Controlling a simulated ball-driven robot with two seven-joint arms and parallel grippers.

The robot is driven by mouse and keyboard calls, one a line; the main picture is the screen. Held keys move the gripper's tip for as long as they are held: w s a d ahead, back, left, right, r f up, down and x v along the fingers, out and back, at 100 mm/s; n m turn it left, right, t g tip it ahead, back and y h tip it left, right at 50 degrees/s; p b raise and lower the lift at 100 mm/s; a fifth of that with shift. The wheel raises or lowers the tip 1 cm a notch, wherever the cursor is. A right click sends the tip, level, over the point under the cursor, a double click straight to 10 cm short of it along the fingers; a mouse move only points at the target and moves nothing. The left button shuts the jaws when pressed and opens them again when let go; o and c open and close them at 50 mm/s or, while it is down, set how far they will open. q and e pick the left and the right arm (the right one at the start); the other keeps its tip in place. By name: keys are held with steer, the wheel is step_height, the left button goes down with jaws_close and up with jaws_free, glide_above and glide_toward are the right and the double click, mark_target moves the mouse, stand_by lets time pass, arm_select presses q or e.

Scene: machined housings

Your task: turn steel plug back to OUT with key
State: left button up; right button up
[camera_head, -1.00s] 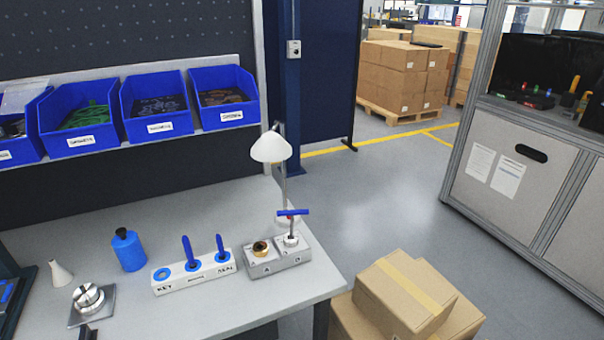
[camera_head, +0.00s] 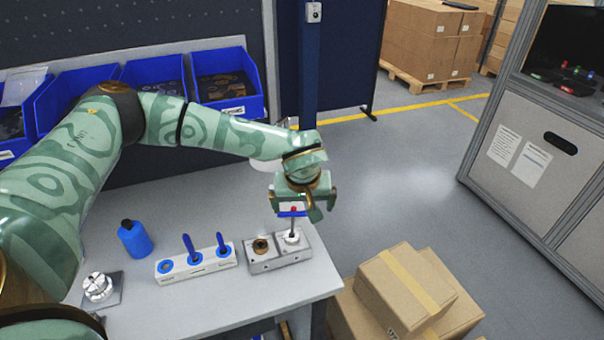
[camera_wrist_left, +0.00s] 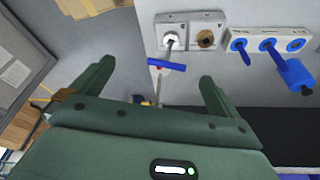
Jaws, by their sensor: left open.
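The key, with a blue T-handle (camera_head: 291,214) and thin grey shaft, stands upright in the steel plug (camera_head: 291,237). The plug sits in the right half of the grey housing block (camera_head: 279,262); a brass plug (camera_head: 261,246) sits in the left half. My left gripper (camera_head: 310,212) is open at the handle and hides part of it. In the left wrist view, the blue handle (camera_wrist_left: 167,64) lies between and just beyond the open fingertips (camera_wrist_left: 156,72), not gripped. The steel plug (camera_wrist_left: 170,42) is behind it, on the side marked B. My right gripper is not in view.
A white holder (camera_head: 170,274) with blue sockets and two blue-handled tools stands left of the block. A blue bottle (camera_head: 134,239) and a round metal piece on a plate (camera_head: 98,287) are farther left. Cardboard boxes (camera_head: 412,292) stand beyond the table's right edge.

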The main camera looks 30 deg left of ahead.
mark_target(293, 215)
arm_select(q)
steer(key=shift+m+t+y, duration=0.3)
steer(key=shift+m+y, duration=0.2)
steer(key=shift+y, duration=0.1)
steer(key=a+x, duration=0.1)
steer(key=x, duration=0.4)
steer(key=b+x, duration=0.1)
steer(key=x, duration=0.4)
steer(key=w+a+r+x, duration=0.1)
steer(key=x, duration=0.4)
steer(key=shift+w+a+f+b, duration=0.1)
steer(key=shift+a+f+b, duration=0.05)
steer(key=shift+a+b, duration=0.2)
steer(key=shift+c, duration=0.3)
